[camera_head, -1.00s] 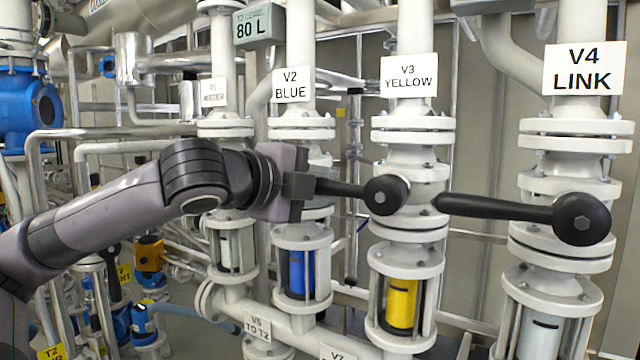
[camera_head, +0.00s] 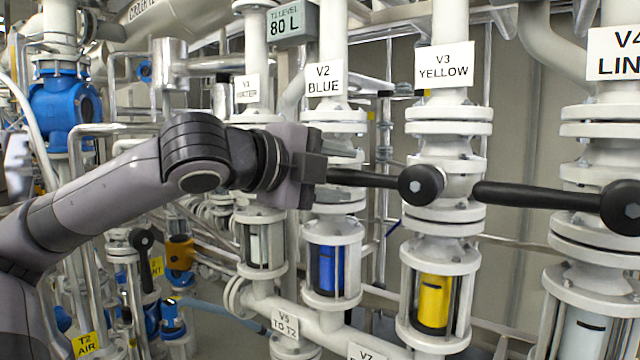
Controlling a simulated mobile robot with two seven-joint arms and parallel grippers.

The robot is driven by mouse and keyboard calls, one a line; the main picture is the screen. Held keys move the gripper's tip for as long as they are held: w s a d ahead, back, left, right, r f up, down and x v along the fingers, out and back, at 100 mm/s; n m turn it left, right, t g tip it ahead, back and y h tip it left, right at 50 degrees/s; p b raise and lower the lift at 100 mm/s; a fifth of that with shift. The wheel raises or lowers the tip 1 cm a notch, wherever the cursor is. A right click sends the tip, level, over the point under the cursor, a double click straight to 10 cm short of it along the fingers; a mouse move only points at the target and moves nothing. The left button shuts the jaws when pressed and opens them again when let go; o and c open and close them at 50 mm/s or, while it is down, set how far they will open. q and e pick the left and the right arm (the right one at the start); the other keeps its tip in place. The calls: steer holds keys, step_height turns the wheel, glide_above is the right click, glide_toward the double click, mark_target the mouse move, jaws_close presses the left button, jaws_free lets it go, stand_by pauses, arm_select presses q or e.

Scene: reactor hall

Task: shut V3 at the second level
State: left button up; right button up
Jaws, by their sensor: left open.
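The V3 valve, labelled V3 YELLOW (camera_head: 444,65), stands right of centre on a white flanged pipe. Its black lever (camera_head: 375,180) points left, roughly level, from a round hub (camera_head: 422,185). A sight glass with yellow content (camera_head: 433,303) sits below it. My left gripper (camera_head: 314,172) is open at the lever's left end, seen from the side. The lever's tip is hidden by the gripper, and I cannot tell whether the fingers straddle or touch it. My right gripper is not in view.
A level display (camera_head: 292,22) reads 80 L. The V4 lever (camera_head: 540,196) points left close to V3's pipe. V2 BLUE (camera_head: 324,79) stands behind my gripper, with a blue sight glass (camera_head: 333,265). Pipes crowd the left side.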

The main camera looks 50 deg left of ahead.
arm_select(q)
steer(key=shift+b+v, duration=0.5)
steer(key=shift+v, duration=1.3)
